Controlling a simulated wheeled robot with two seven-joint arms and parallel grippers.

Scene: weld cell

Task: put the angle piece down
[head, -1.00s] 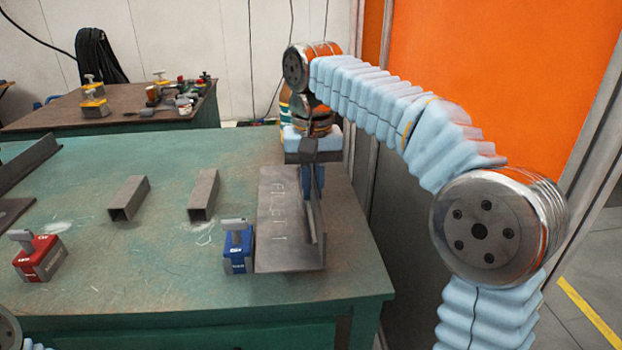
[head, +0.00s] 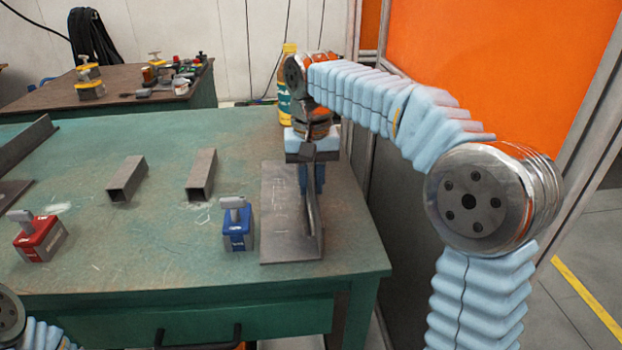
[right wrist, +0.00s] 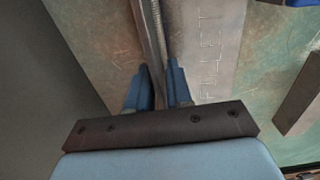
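The angle piece (head: 311,213) is a thin dark grey steel strip standing on edge on a flat steel plate (head: 277,235) at the right end of the green table. My right gripper (head: 311,185) points down over the far part of the plate. In the right wrist view, its blue fingers (right wrist: 160,88) lie on both sides of the angle piece (right wrist: 150,35) and appear closed on it. The angle piece looks down at the plate; exact contact is hidden. My left gripper is out of view.
A blue magnet block (head: 237,228) stands close left of the plate. A red magnet block (head: 40,238) and two square tubes (head: 127,180) (head: 201,176) are farther left on the green table (head: 150,245). An orange panel (head: 500,70) is at right.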

